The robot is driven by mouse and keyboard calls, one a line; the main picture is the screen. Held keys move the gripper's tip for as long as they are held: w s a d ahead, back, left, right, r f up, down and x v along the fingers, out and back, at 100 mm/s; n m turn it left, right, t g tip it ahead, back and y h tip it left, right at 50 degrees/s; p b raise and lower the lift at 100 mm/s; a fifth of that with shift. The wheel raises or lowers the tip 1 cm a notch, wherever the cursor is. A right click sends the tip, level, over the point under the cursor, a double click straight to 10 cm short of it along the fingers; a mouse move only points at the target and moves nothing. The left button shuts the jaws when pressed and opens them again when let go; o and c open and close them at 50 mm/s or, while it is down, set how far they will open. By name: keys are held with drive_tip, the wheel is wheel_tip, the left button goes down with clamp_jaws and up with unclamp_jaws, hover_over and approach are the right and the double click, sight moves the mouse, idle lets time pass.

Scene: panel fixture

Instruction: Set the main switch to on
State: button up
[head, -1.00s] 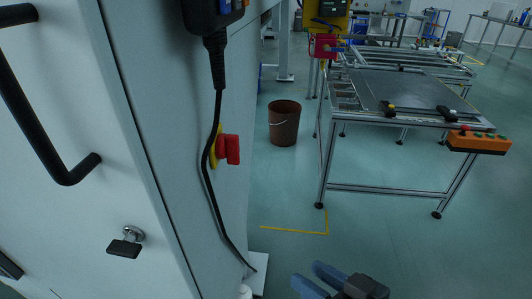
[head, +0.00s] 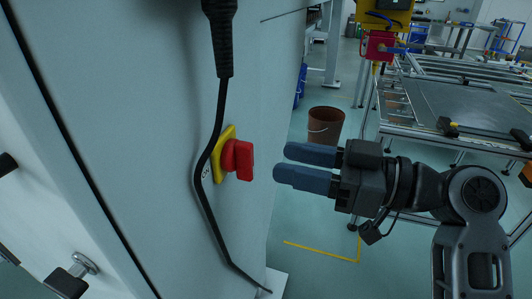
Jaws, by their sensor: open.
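The main switch (head: 238,160) is a red rotary knob on a yellow plate, mounted on the side wall of the pale cabinet (head: 180,100). Some lettering shows at the plate's left edge, but it is too small to read surely. My gripper (head: 290,167) is just right of the red knob, with its blue fingers pointing left toward it. The fingers are open and empty, with a gap between them and the knob. The knob's exact turn position is hard to tell from this angle.
A black cable (head: 205,165) hangs down the cabinet wall close to the switch's left. A black latch (head: 65,282) sticks out at the lower left. A brown bucket (head: 325,127) stands on the floor behind my gripper, and a metal-framed table (head: 470,105) is to the right.

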sight(252, 155)
drive_tip(key=shift+x, duration=2.75)
drive_tip(key=shift+c, duration=0.3)
clamp_jaws()
